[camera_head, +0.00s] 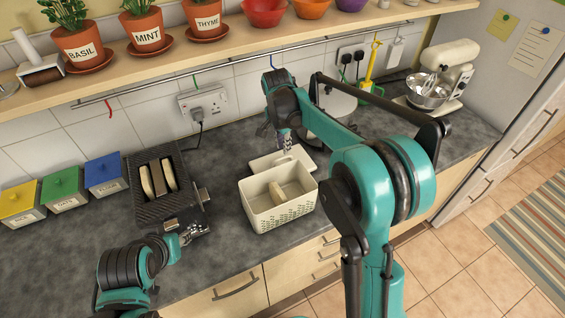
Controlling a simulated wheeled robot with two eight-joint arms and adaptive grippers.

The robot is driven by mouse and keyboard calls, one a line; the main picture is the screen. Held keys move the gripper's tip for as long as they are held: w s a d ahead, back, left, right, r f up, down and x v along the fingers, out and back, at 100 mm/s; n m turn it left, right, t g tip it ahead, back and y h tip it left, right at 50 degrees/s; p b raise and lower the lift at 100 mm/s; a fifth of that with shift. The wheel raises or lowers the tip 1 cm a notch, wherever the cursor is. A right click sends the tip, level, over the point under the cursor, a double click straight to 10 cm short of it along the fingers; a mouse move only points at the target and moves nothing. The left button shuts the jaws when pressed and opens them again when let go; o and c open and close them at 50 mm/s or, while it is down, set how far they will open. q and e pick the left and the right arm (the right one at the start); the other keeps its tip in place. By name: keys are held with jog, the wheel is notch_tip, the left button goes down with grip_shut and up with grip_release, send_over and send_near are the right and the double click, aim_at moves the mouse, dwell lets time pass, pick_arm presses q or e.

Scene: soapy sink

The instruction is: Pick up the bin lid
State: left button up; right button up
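A cream rectangular bin (282,215) with a perforated front stands open on the dark counter. A tan slab-like piece (277,192) shows inside it. A flat cream piece, which looks like the bin lid (262,163), lies directly behind the bin, partly hidden by it and by my gripper. My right gripper (287,147) points down at this lid from above; it is small here, and I cannot tell whether it touches the lid or how far its fingers are apart. My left gripper (196,232) is beside the toaster's front right corner; its finger state is unclear.
A dark toaster (143,205) with bread slices stands left of the bin. Yellow, green and blue canisters (64,189) stand at the left. A pot (337,103) stands behind my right arm, and a cream mixer (440,75) farther right. A shelf with potted herbs (146,29) overhangs the back.

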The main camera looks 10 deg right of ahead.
aim_at(283, 157)
jog(key=w+f+m, duration=0.1)
jog(key=w+a+f+m, duration=0.1)
jog(key=w+f, duration=0.1)
jog(key=shift+w+f+g+p, duration=0.15)
jog(key=shift+w+g+p, duration=0.05)
jog(key=shift+g+p, duration=0.2)
jog(key=shift+w+f, duration=0.1)
jog(key=shift+f, duration=0.2)
jog(key=f, duration=0.2)
jog(key=d+f+b, duration=0.1)
jog(key=f, duration=0.2)
jog(key=f+b, duration=0.1)
jog(key=f, duration=0.1)
jog(key=shift+w+d+f, duration=0.1)
jog(key=shift+d+f, duration=0.15)
jog(key=shift+d, duration=0.05)
grip_shut()
